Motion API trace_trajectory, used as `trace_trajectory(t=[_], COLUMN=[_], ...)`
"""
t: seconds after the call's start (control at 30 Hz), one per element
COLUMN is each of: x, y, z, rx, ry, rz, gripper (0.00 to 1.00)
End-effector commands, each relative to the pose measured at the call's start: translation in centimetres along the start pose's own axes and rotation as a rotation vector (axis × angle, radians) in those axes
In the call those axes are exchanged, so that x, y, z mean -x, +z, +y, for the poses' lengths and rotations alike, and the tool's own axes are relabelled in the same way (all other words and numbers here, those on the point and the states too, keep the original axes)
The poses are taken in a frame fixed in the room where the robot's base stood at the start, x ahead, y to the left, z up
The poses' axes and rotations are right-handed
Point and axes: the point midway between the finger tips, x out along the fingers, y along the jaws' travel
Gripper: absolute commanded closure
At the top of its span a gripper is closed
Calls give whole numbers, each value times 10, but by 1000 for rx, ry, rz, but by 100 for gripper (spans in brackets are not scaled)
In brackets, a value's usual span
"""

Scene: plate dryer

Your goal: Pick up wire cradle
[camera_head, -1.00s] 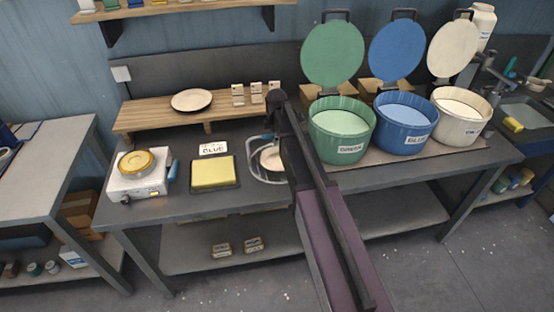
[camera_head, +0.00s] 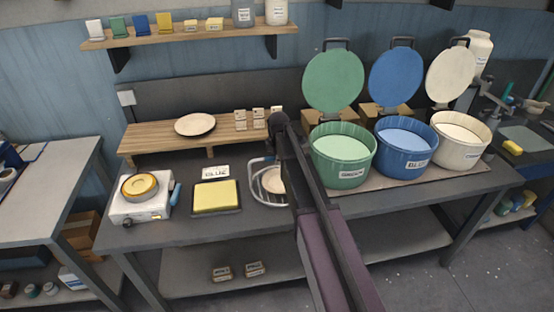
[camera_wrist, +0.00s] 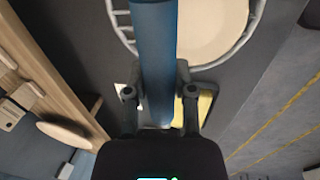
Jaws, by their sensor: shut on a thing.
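The wire cradle (camera_head: 256,192) shows in the head view at the middle of the bench, left of my arm, with its right side hidden. A pale plate (camera_head: 273,181) is inside it. In the wrist view, my gripper (camera_wrist: 160,97) is shut on the cradle's thick blue handle (camera_wrist: 155,45), one finger on each side. The cradle's wire rim (camera_wrist: 122,22) curves around the pale plate (camera_wrist: 212,28) there. My arm hides the gripper's fingers in the head view. I cannot tell whether the cradle touches the bench.
Green (camera_head: 341,172), blue (camera_head: 405,158) and cream (camera_head: 460,155) tubs with raised lids stand right. A wooden riser (camera_head: 150,138) with a plate is behind.

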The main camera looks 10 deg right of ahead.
Motion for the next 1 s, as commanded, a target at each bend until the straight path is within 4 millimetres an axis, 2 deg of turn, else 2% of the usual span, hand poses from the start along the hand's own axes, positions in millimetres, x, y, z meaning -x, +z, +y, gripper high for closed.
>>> trace_trajectory(t=[0.03, 0.6, 1.0], x=[9, 66, 86], y=[0, 0, 0], z=[2, 13, 17], rx=[0, 0, 0], ry=[1, 1, 1], rz=[0, 0, 0], gripper=[100, 100, 100])
